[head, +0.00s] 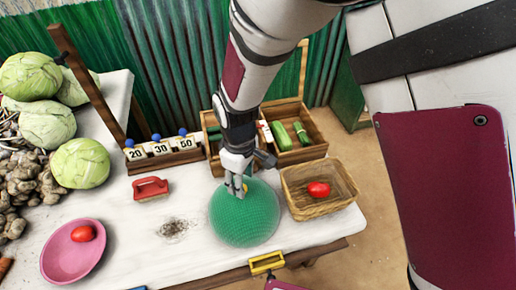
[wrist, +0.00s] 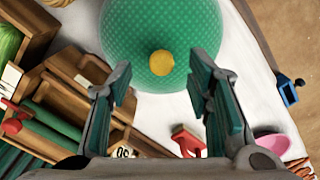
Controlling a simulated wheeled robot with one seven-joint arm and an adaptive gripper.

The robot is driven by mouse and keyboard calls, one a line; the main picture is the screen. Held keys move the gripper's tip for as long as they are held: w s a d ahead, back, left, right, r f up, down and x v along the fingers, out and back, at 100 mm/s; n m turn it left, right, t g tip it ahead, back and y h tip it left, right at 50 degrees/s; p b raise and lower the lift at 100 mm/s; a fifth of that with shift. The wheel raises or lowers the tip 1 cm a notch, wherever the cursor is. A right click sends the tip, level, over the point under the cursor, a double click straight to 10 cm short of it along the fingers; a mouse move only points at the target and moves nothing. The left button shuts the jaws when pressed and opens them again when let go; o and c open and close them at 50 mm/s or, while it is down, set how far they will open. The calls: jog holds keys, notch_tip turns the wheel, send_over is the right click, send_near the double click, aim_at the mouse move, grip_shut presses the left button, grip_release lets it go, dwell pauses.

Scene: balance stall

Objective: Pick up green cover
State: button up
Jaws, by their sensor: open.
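The green cover (head: 245,218) is a dotted green dome on the white tabletop, near the front edge. In the wrist view the cover (wrist: 145,25) shows at the top, with a round yellow knob (wrist: 161,63) on it. My gripper (head: 238,192) is over the top of the cover in the head view. In the wrist view my gripper (wrist: 163,88) is open, its two fingers apart on either side of the knob's line, with the knob a little beyond the tips. I cannot tell whether the fingers touch the cover. What lies under the cover is hidden.
A wicker basket (head: 310,208) with a red tomato (head: 318,189) stands close right of the cover. A wooden compartment box (head: 315,148) and number cards (head: 160,149) stand behind. Cabbages (head: 80,163) sit far left.

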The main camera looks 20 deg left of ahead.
aim_at(243, 202)
jog(key=shift+a+f, duration=0.15)
jog(key=shift+f, duration=2.2)
grip_shut()
